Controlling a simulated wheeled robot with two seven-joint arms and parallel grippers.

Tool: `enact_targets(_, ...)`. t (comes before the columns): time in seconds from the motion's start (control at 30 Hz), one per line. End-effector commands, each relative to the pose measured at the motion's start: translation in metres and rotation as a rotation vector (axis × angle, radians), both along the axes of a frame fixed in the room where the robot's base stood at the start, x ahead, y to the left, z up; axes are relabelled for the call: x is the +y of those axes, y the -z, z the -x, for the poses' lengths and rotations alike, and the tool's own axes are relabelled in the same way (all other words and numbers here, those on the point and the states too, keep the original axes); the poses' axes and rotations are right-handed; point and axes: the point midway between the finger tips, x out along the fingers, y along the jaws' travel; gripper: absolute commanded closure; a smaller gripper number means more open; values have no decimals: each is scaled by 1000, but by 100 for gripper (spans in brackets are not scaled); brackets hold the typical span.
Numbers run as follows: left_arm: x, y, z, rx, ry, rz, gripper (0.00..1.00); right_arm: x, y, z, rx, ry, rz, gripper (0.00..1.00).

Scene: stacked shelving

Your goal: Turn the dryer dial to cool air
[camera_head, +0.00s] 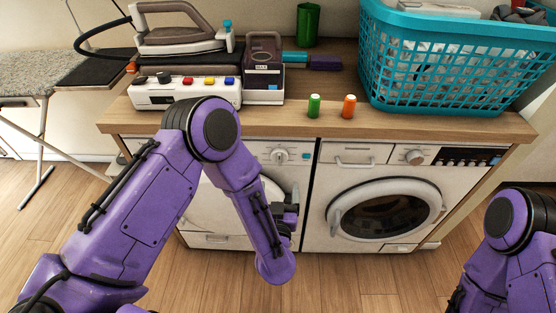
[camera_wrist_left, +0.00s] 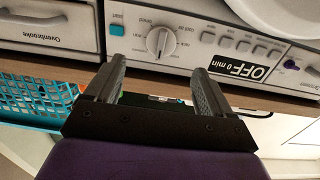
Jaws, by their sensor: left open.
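The dryer (camera_head: 215,215) is the left white machine under the counter, partly hidden by my left arm. Its round dial (camera_head: 279,156) sits on the top panel beside a teal start button (camera_head: 305,156). In the left wrist view the dial (camera_wrist_left: 160,42) has small labels around it, including "cool air"; its exact setting is hard to read. The display (camera_wrist_left: 240,68) reads "OFF 0 min". My left gripper (camera_wrist_left: 158,68) is open and empty, fingers apart, with the dial beyond the gap, not held. In the head view the left gripper (camera_head: 290,212) is below the dial, partly hidden.
A washer (camera_head: 330,235) with its own dial (camera_head: 415,157) stands to the right. The wooden counter (camera_head: 440,125) above holds a teal basket (camera_head: 450,95), an iron (camera_head: 178,38) and small green (camera_head: 314,106) and orange (camera_head: 349,107) bottles. Floor in front is clear.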

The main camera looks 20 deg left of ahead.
Motion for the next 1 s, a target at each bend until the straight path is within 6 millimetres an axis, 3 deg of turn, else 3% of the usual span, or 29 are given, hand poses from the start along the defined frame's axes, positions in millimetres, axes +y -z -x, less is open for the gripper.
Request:
enact_targets(0.5,27,-3,-91,-9,-15,-4,17,0,-14,0,-1,0,-1,79)
enact_targets(0.87,30,-3,-101,-9,-11,-6,17,0,-14,0,-1,0,-1,79)
enact_targets(1.0,30,-3,-100,-9,-11,-6,60,0,-14,0,-1,0,-1,79)
